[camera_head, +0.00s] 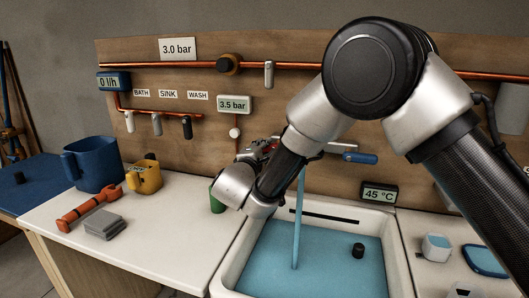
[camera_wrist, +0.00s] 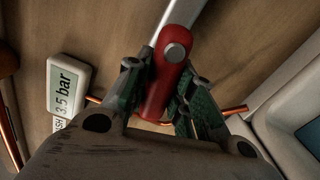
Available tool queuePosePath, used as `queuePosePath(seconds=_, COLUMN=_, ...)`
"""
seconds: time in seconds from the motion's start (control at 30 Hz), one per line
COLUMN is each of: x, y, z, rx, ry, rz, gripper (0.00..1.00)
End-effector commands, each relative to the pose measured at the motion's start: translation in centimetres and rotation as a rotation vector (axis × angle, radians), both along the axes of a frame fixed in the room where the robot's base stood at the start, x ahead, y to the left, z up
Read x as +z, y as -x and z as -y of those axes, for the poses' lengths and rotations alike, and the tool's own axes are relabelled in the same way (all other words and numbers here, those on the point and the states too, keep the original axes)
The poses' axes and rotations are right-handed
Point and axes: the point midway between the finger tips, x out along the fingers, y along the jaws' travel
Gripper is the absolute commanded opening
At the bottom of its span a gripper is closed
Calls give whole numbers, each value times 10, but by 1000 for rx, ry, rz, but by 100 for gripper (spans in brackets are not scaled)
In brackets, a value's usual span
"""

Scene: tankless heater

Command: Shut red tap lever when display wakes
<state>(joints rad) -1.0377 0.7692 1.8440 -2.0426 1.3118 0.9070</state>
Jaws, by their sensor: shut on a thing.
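In the wrist view the red tap lever (camera_wrist: 170,62) sits between the two green-padded fingers of my gripper (camera_wrist: 163,88), which is shut on it. In the head view my gripper (camera_head: 266,150) is at the tap, mostly behind my own arm, with only a little red showing there. A blue tap lever (camera_head: 362,158) is to its right. Water (camera_head: 298,220) runs down into the white sink (camera_head: 228,270), which holds blue water. A display (camera_head: 378,194) behind the sink reads 45 °C.
A display (camera_head: 113,81) at upper left reads 0 l/h; signs read 3.0 bar (camera_head: 178,49) and 3.5 bar (camera_head: 234,104).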

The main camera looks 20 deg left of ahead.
Motion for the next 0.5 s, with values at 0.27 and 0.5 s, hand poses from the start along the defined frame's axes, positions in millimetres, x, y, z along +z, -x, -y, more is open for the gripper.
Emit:
queuePosePath(seconds=0.27, x=4, y=0, z=0, rx=0, ry=-151, rz=-2, gripper=0)
queuePosePath(seconds=0.5, x=6, y=0, z=0, rx=-1, ry=-212, rz=-2, gripper=0)
